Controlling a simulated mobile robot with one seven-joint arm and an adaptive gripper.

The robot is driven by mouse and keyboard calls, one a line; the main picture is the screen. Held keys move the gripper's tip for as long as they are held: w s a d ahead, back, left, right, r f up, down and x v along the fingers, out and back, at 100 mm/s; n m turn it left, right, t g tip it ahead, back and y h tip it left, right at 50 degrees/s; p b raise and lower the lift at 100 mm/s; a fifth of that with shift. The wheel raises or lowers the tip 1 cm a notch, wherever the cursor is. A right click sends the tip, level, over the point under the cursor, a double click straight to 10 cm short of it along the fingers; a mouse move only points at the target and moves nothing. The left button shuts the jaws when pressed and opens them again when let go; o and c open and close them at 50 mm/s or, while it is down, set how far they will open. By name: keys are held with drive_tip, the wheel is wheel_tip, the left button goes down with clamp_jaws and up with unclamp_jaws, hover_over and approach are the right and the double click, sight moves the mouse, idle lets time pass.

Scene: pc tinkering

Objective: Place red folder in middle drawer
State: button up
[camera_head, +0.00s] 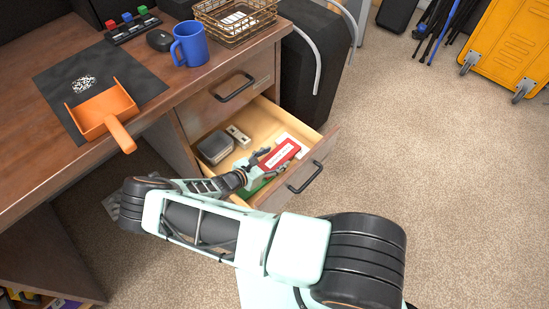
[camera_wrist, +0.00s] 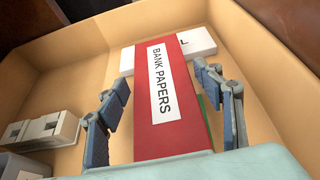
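The red folder (camera_head: 279,154) is inside the open drawer (camera_head: 262,112), below a shut drawer. In the wrist view the red folder (camera_wrist: 165,95) has a white label reading "BANK PAPERS" and lies over a white item. My gripper (camera_head: 267,161) is down in the drawer at the folder. In the wrist view my gripper (camera_wrist: 165,97) has its two fingers spread wide, one on each side of the folder. Narrow gaps show beside the folder, so the fingers seem not to clamp it. The folder's near end is hidden by my gripper's body.
The drawer also holds a dark grey box (camera_head: 215,148), a small pale block (camera_head: 238,136), a white item (camera_head: 293,141) and a green item (camera_head: 252,188). A blue mug (camera_head: 189,44), orange dustpan (camera_head: 105,112) and wire basket (camera_head: 235,20) stand on the desk. Carpet right of the drawer is clear.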

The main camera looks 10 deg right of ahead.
drive_tip(key=shift+o, duration=0.4)
drive_tip(key=shift+r, duration=0.25)
drive_tip(key=p+v, duration=0.1)
drive_tip(key=v, duration=0.3)
drive_tip(key=p+v, duration=0.1)
drive_tip(key=v, duration=0.3)
drive_tip(key=p+v, duration=0.1)
drive_tip(key=v, duration=0.3)
drive_tip(key=shift+r, duration=0.35)
